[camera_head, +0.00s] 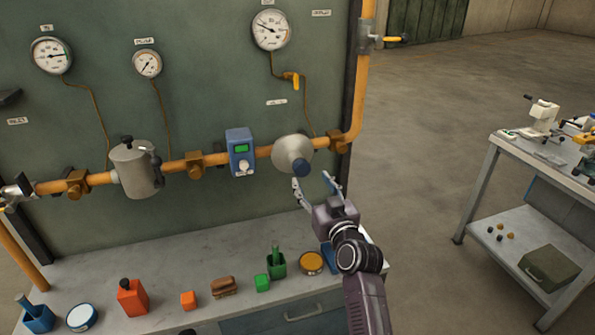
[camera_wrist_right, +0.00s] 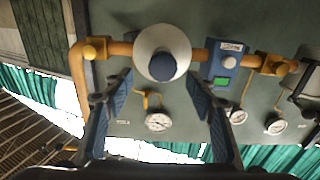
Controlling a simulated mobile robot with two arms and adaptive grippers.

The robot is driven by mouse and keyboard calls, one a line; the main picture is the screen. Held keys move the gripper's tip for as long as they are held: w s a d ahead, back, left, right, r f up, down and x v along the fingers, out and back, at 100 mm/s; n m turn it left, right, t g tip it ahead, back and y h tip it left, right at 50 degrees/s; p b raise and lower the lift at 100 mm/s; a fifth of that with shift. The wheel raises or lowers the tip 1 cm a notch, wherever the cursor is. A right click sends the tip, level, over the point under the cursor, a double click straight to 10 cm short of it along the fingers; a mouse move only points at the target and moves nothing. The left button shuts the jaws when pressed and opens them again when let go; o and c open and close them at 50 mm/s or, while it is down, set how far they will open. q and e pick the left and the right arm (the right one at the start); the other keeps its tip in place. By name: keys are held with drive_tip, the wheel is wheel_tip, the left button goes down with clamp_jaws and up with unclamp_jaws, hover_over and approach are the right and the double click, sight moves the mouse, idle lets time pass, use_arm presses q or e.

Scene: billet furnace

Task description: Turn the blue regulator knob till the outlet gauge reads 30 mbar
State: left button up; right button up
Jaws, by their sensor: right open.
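The blue regulator knob (camera_head: 301,167) sits on the front of a round grey regulator body (camera_head: 287,150) on the orange pipe. In the right wrist view the knob (camera_wrist_right: 162,67) shows face-on, between and beyond my fingers. My right gripper (camera_head: 316,182) is open and empty, just below and in front of the knob, apart from it. A large round gauge (camera_head: 271,29) hangs above the regulator, joined by a thin tube with a yellow valve lever (camera_head: 291,79). Its needle points to the upper left; the numbers are too small to read. My left gripper is not in view.
A blue box with a green display (camera_head: 241,152) is on the pipe left of the regulator. Two more gauges (camera_head: 51,55) (camera_head: 147,63) are on the panel. Below, the bench (camera_head: 180,252) holds tins, blocks and bottles. A side table (camera_head: 500,150) stands right.

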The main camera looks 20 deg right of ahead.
sight(303, 171)
drive_tip(key=w, duration=0.4)
drive_tip(key=shift+a+r+p, duration=0.1)
drive_tip(key=shift+a+p, duration=0.2)
drive_tip(key=shift+p, duration=0.05)
drive_tip(key=shift+w, duration=0.6)
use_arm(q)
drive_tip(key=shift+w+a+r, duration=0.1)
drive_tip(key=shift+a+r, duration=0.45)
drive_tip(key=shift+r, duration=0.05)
use_arm(e)
drive_tip(key=shift+w, duration=0.25)
drive_tip(key=shift+c, duration=0.2)
drive_tip(key=c, duration=1.1)
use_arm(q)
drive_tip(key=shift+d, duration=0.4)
use_arm(e)
drive_tip(key=shift+m, duration=0.3)
